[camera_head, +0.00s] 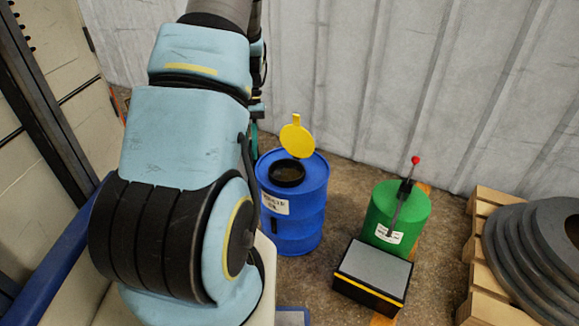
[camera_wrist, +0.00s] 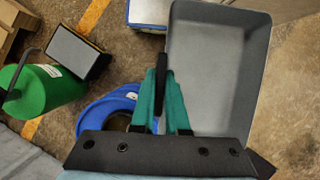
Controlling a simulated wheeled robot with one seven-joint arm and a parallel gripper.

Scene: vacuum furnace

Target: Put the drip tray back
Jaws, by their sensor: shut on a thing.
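The drip tray, a grey rectangular open tray (camera_wrist: 218,75), fills the right middle of the wrist view and looks empty. My gripper (camera_wrist: 161,85) has its teal fingers shut on a dark grip at the tray's left edge. The tray hangs in the air beside and partly over a blue drum (camera_wrist: 105,108). In the head view my arm hides the tray and most of my gripper; only a bit of teal shows beside the arm.
The blue drum (camera_head: 292,215) has a raised yellow lid (camera_head: 297,138) and a dark opening. A green canister (camera_head: 395,215) with a red-knobbed lever, a grey-topped black box (camera_head: 373,272) and a pallet (camera_head: 480,285) with stacked grey rings stand right. A blue-edged box (camera_wrist: 148,12) is near the tray.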

